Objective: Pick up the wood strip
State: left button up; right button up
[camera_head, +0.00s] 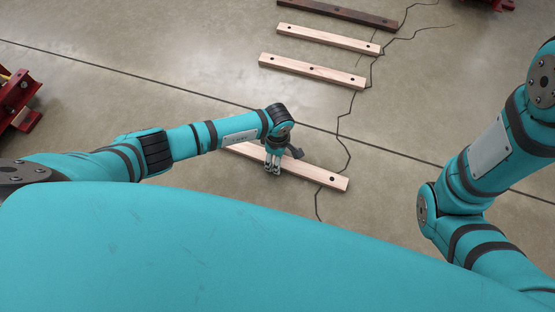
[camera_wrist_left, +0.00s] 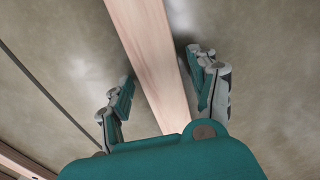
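A light wood strip (camera_head: 318,175) with dark holes lies on the floor below my left wrist in the head view. My left gripper (camera_head: 272,170) is over the middle part of this strip. In the left wrist view, the strip (camera_wrist_left: 150,50) runs between the two open fingers of my left gripper (camera_wrist_left: 163,82), with a gap visible on both sides. Part of the strip is hidden behind my left arm in the head view. My right arm shows at the right, but its gripper is out of view.
Two more light wood strips (camera_head: 312,71) (camera_head: 328,38) and a dark strip (camera_head: 338,14) lie farther back. Red metal objects stand at the left edge (camera_head: 17,98) and top right (camera_head: 497,4). Dark cracks cross the concrete floor (camera_head: 190,65). Floor around the near strip is clear.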

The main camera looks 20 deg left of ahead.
pick_arm(q)
grip_shut()
jog(key=shift+r, duration=0.1)
